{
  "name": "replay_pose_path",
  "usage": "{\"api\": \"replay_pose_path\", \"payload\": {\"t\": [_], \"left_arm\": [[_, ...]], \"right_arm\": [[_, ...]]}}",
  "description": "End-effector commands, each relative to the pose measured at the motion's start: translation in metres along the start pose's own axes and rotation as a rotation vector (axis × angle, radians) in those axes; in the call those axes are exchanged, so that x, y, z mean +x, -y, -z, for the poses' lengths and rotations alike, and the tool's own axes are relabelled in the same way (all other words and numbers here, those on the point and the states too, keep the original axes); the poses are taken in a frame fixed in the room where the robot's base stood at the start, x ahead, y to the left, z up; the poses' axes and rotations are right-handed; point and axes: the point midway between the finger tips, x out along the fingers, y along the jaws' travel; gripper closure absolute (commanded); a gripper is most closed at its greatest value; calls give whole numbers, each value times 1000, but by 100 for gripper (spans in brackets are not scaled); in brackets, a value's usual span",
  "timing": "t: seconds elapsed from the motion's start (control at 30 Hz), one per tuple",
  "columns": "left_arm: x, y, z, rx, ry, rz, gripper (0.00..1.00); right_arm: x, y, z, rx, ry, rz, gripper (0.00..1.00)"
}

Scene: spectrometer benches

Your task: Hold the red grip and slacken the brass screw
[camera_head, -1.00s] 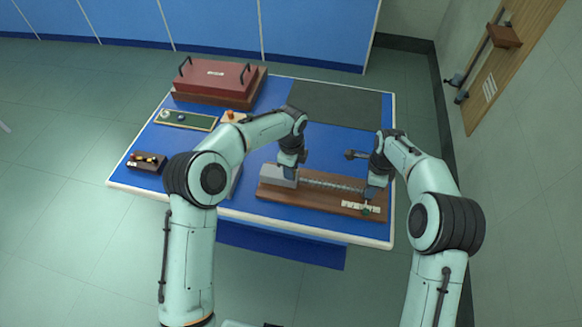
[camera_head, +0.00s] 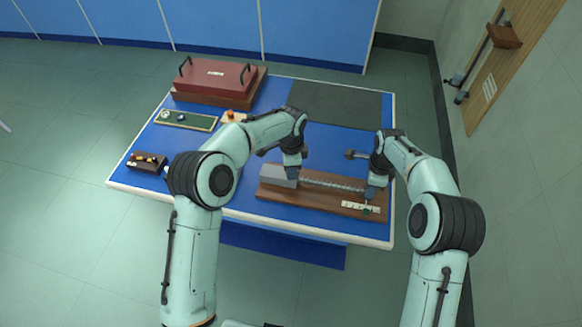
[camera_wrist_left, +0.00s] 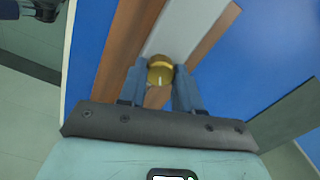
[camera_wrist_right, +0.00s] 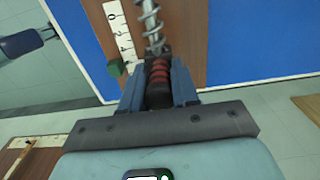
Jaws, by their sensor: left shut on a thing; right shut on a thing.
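The brass screw (camera_wrist_left: 160,74) is a round knob with a pale mark, at the end of a grey block (camera_head: 277,176) on a wooden board (camera_head: 325,205). My left gripper (camera_wrist_left: 160,80) is shut on the screw, one finger on each side. In the head view my left gripper (camera_head: 291,173) hides the screw. The red grip (camera_wrist_right: 158,80) is dark with red rings, at the end of a coiled spring (camera_wrist_right: 151,22). My right gripper (camera_wrist_right: 158,88) is shut on it. In the head view my right gripper (camera_head: 369,192) is at the board's right end and covers the grip.
A white scale (camera_wrist_right: 120,32) and a green block (camera_wrist_right: 117,68) sit beside the spring. On the blue table stand a red case (camera_head: 215,76), a tray (camera_head: 186,120), a small dark box (camera_head: 147,161) and a dark mat (camera_head: 335,103).

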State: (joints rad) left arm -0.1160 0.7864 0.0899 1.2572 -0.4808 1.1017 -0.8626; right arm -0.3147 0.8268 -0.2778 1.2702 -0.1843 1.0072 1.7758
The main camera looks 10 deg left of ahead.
Motion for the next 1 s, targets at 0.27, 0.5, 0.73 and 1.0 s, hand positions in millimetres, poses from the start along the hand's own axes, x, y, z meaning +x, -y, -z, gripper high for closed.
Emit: {"api": "replay_pose_path", "payload": {"t": [0.27,0.5,0.73,1.0], "left_arm": [[-2,1,-1,-1,1,2,97],[-2,1,0,0,1,1,41],[-5,1,0,1,0,2,41],[-51,1,0,1,-2,7,41]], "right_arm": [[-2,2,3,4,-3,7,100],[-2,2,3,4,-4,8,100],[-2,2,3,3,-4,7,100],[-2,2,3,3,-4,7,100]]}}
